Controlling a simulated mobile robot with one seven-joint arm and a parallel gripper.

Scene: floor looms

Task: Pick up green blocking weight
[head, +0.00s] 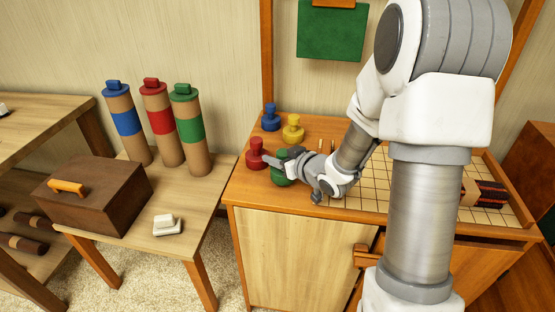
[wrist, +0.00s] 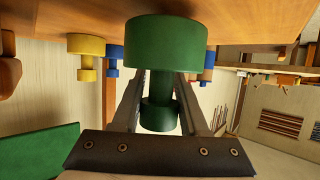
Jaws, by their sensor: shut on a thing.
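The green blocking weight (wrist: 165,45) fills the top middle of the wrist view, with a wide round body and a narrower neck and knob. My gripper (wrist: 160,90) has a finger on each side of its neck and is shut on it. In the head view the green weight (head: 281,170) is at the front left of the wooden cabinet top, partly hidden by my gripper (head: 287,158). I cannot tell whether its base touches the cabinet top.
A red weight (head: 256,154) stands close to the left of the green one. Blue (head: 270,117) and yellow (head: 293,128) weights stand behind. A gridded board (head: 375,187) lies to the right. A side table (head: 190,200) with tall tubes and a brown box stands left.

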